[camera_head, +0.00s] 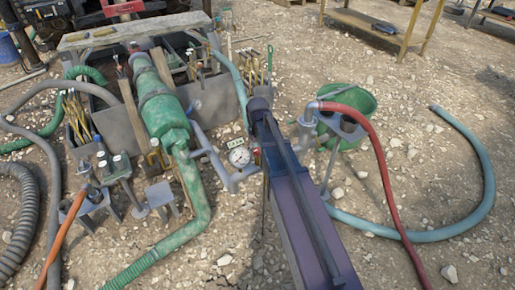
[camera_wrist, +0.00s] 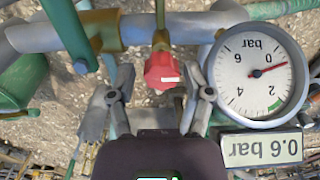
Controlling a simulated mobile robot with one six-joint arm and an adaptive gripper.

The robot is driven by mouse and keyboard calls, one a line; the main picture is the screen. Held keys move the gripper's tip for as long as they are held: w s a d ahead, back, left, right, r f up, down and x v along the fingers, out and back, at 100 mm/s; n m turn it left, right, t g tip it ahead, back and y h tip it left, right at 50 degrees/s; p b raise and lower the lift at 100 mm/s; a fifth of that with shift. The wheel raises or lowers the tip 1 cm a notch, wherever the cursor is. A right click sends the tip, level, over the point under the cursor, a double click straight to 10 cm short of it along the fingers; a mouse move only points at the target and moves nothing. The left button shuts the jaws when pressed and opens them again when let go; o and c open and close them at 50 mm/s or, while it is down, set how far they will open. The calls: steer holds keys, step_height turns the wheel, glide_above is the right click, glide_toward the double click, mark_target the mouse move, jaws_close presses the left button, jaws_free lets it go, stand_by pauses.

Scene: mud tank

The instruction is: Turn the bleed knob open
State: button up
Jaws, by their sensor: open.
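The red bleed knob (camera_wrist: 162,70) hangs from a brass stem on a grey pipe (camera_wrist: 185,27) in the wrist view. My gripper (camera_wrist: 158,78) is open, with one finger on either side of the knob. The knob sits around the level of the fingertips, with a gap visible on each side; depth is hard to tell. The round pressure gauge (camera_wrist: 259,70) is right of the knob, upside down, beside a plate (camera_wrist: 261,147) reading 0.6 bar. The gauge also shows in the head view (camera_head: 239,157); my arm covers much of the area beside it there.
A large green pump body (camera_head: 160,112) and a grey tank (camera_head: 215,108) stand left of my arm. A green bucket (camera_head: 353,101) and red hose (camera_head: 378,150) are to the right. A blue-green handle (camera_wrist: 68,30) is left of the knob.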

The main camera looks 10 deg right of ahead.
mark_target(257, 149)
steer(key=shift+a+m, duration=0.15)
steer(key=shift+m, duration=0.35)
steer(key=m, duration=0.3)
steer(key=shift+m, duration=0.3)
steer(key=m, duration=1.3)
steer(key=shift+m, duration=0.3)
step_height(257, 149, up, 14)
steer(key=p, duration=1.4)
steer(key=s+r+n+p, duration=1.1)
steer(key=s+r+p, duration=0.1)
steer(key=r+p, duration=0.2)
steer(key=shift+s, duration=0.35)
